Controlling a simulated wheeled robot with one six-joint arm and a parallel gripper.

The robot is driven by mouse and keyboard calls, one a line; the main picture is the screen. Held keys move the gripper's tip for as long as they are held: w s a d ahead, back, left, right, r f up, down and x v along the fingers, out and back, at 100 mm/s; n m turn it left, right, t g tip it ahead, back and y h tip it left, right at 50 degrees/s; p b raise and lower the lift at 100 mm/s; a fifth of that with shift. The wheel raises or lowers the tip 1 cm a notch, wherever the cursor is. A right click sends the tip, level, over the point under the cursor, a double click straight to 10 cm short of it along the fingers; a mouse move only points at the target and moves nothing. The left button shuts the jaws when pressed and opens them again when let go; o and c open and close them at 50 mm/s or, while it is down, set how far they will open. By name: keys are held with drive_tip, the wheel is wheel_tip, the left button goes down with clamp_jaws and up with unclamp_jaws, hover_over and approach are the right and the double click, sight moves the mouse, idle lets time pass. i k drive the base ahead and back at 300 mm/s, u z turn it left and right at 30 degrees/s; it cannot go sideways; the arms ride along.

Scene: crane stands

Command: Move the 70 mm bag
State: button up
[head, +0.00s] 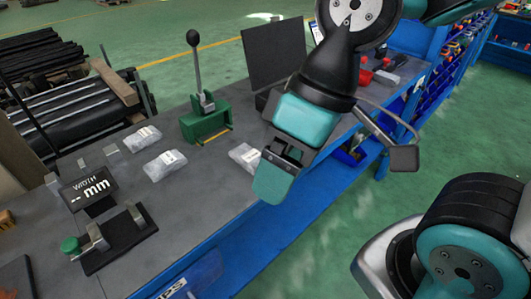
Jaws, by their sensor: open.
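Three clear bags with white labels lie on the grey bench top: one at the back left (142,139), one nearer (165,165), and one to the right (243,155) partly hidden behind my gripper. The labels are too small to read, so I cannot tell which is the 70 mm bag. My gripper (276,174) hangs near the bench's right edge, in front of the right bag in the picture. It is open, with one teal finger clearly visible and no bag seen in it. A width display (88,188) reads "-- mm" beside a measuring fixture (118,235) with a green knob; its jaws look empty.
A green lever press (205,122) stands behind the bags. A dark panel (273,52) stands at the bench's back. The bench middle in front of the bags is clear. Blue shelving with bins (455,65) stands to the right.

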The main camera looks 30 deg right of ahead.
sight(248, 158)
drive_tip(key=z, duration=1.2)
drive_tip(key=k, duration=0.95)
drive_tip(key=u, duration=1.65)
drive_tip(key=i, duration=0.5)
